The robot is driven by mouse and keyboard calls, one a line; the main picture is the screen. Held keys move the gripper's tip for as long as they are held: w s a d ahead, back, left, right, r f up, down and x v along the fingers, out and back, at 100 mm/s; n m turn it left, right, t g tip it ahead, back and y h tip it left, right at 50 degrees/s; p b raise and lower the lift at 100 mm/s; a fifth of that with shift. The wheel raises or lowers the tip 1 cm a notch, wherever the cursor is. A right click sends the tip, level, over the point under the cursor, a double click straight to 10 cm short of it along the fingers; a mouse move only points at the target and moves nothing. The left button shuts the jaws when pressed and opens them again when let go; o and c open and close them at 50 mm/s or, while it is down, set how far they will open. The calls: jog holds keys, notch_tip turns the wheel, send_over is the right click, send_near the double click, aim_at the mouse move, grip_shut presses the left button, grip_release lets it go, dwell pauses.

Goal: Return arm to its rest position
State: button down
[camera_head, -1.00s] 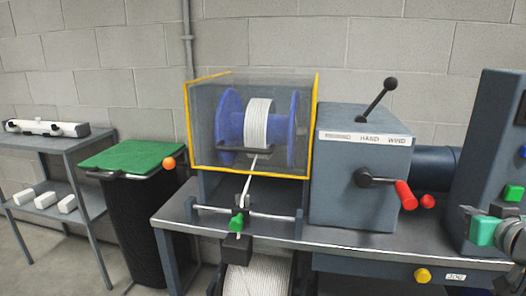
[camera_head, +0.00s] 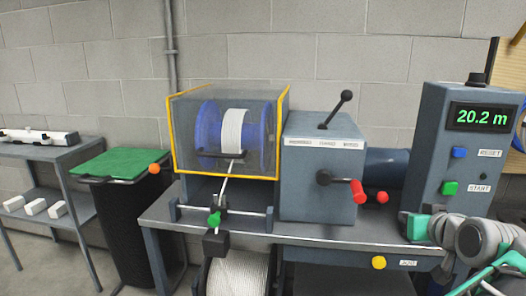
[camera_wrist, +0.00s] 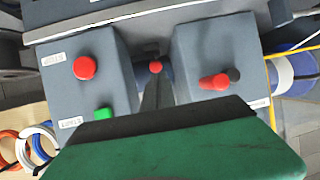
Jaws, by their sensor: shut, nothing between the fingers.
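My gripper shows in the wrist view (camera_wrist: 157,92) as two dark fingers together in front of a wide green hand body. They point into the gap between two grey boxes and hold nothing. In the head view my arm enters from the lower right, its green end low in front of the control cabinet (camera_head: 450,125). The fingers are not clear there. The cabinet's display reads 20.2 m. The hand-wind box (camera_head: 310,185), with a black lever and a red-handled crank (camera_head: 357,191), stands to its left.
A blue spool of white cord (camera_head: 233,140) sits in a yellow-edged guard on the bench (camera_head: 160,215). A green-topped bin (camera_head: 105,162) and a small shelf (camera_head: 50,155) stand at left. In the wrist view, coloured rings (camera_wrist: 38,145) are at lower left.

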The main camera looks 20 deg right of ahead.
jog(key=w+a+n+g+y+p, duration=0.1)
jog(key=w+a+y+p, duration=0.1)
jog(key=w+a+p, duration=0.35)
jog(key=w+a+r+n+g+y+p, duration=0.1)
jog(key=w+a+y+p, duration=0.1)
jog(key=a, duration=0.7)
jog(key=w+a+n+g+y+p, duration=0.1)
jog(key=w+a+p, duration=0.3)
jog(key=a, duration=0.4)
jog(key=s+a+n+g+p, duration=0.1)
jog(key=s+a+p, duration=0.2)
jog(key=a, duration=0.3)
jog(key=s+a+n+g+p, duration=0.1)
jog(key=s+a+g+p, duration=0.1)
jog(key=a, duration=0.4)
jog(key=s+a+n+g+y+p, duration=0.1)
jog(key=s+a+g+p, duration=0.1)
jog(key=s+a+p, duration=0.2)
jog(key=shift+a+p, duration=0.4)
jog(key=shift+a, duration=0.55)
jog(key=shift+f, duration=0.1)
